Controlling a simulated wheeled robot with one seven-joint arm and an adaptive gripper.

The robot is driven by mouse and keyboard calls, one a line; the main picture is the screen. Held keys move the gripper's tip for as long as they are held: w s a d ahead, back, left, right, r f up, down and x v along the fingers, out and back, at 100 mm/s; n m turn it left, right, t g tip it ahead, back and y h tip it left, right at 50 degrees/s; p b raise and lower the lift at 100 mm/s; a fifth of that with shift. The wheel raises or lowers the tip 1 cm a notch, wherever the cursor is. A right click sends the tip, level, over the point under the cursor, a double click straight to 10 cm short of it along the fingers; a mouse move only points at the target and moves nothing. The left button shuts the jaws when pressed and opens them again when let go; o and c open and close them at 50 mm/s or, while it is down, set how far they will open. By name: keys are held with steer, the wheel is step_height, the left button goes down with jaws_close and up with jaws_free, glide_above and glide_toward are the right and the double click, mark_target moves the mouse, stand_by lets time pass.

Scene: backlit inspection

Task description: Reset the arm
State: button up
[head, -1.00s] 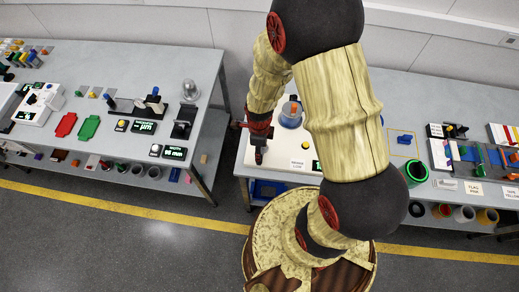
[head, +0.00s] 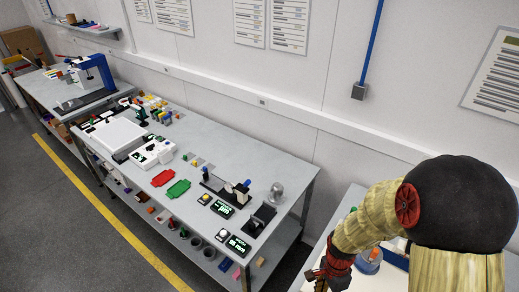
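My arm fills the lower right of the head view, with pale ribbed links, a dark round joint and a red-brown wrist. My gripper (head: 323,281) points down at the bottom edge of the picture, beside the near bench (head: 340,212). Its fingertips are small, dark and partly cut off, so I cannot tell whether it is open or shut. I see nothing clearly held in it. A blue round object (head: 369,262) on the near bench is partly hidden behind my arm.
A long grey bench (head: 270,160) on the left holds a red plate (head: 163,178), a green plate (head: 178,189), displays and a clear dome (head: 276,192). A gap separates it from the near bench. Open floor (head: 50,230) with a yellow line lies at lower left. Posters hang on the wall.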

steer(key=s+a+r+n+t+b, duration=0.1)
steer(key=s+r+n+t+b, duration=0.1)
steer(key=r+n+b, duration=0.5)
steer(key=s+a+r+n+t+b, duration=0.1)
steer(key=r+n+t+b, duration=0.4)
steer(key=b, duration=0.8)
step_height(320, 180, up, 3)
steer(key=n, duration=0.3)
steer(key=shift+s+a+t, duration=0.2)
steer(key=shift+s+t, duration=0.1)
steer(key=shift+s, duration=0.05)
steer(key=shift+d, duration=0.1)
